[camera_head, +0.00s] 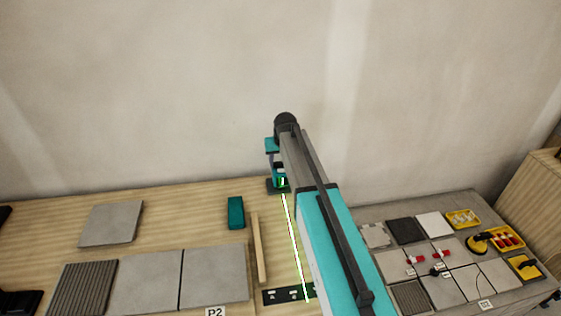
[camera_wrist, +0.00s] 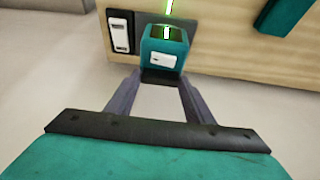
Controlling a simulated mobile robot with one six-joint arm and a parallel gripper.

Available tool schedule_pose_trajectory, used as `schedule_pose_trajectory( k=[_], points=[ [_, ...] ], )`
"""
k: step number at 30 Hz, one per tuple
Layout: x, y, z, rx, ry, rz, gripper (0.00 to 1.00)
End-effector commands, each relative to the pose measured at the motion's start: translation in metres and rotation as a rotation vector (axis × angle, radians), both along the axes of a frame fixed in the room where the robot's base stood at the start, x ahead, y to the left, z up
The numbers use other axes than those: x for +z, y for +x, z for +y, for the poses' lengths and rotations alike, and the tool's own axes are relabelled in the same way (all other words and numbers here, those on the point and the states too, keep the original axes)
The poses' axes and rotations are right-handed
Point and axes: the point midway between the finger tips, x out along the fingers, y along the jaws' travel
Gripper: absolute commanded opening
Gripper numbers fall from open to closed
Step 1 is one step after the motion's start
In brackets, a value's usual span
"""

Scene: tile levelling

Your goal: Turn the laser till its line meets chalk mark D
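The laser (camera_head: 279,174) is a small teal box on a dark base at the back edge of the wooden table. It also shows in the wrist view (camera_wrist: 164,52), at the top centre. Its green line (camera_head: 293,232) runs forward over the table to a dark strip (camera_head: 281,297) with small white labels. The line crosses the strip near where my arm hides its right part. The letters are too small to read, so mark D cannot be picked out. My gripper (camera_wrist: 160,78) is open and empty, its fingertips just short of the laser, one toward each side.
Left of the line lie a wooden batten (camera_head: 258,247), a teal block (camera_head: 236,212) and grey tiles (camera_head: 145,279). A loose tile (camera_head: 111,222) lies farther back. At right, a grey table (camera_head: 375,215) holds tile samples and yellow trays (camera_head: 463,218). A wall stands close behind.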

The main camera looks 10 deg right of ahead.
Motion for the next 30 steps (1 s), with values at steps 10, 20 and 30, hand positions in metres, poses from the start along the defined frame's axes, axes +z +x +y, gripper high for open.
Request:
schedule_pose_trajectory(
  k=[10, 20, 30],
  points=[
    [-0.0004, 0.0000, -0.0003, 0.016, 0.000, 0.001, 0.24],
    [-0.0016, -0.0001, 0.0005, 0.156, 0.000, 0.002, 0.24],
    [0.0003, -0.0002, 0.0013, 0.239, -0.001, 0.000, 0.24]
  ],
)
